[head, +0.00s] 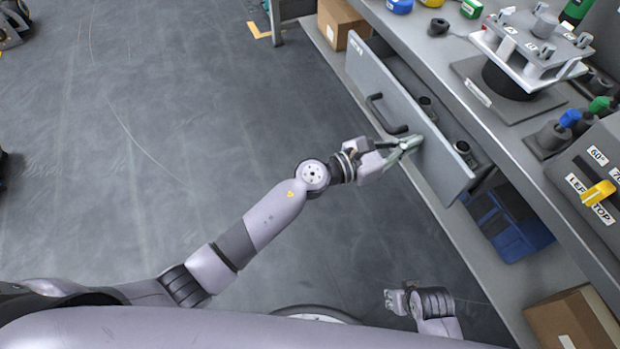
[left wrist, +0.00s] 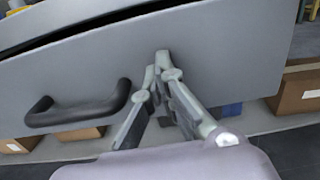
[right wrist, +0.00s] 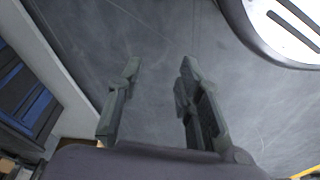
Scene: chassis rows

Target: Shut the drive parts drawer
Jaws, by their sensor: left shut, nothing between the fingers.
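The drive parts drawer (head: 400,108) is a grey drawer under the workbench, pulled out part way, with a few dark round parts inside. Its black handle (head: 383,115) is on the front panel; it also shows in the left wrist view (left wrist: 75,115). My left gripper (head: 413,142) is shut and empty, with its fingertips at the drawer front to the right of the handle. In the left wrist view the fingertips (left wrist: 160,62) meet against or just before the panel; contact is hard to tell. My right gripper (head: 392,299) is open and empty, low over the floor, away from the drawer.
The workbench top (head: 440,60) carries a fixture with a plate on a dark base (head: 510,95), bottles and a control panel with a yellow lever (head: 598,193). A blue crate (head: 508,225) and cardboard boxes (head: 575,320) sit below.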

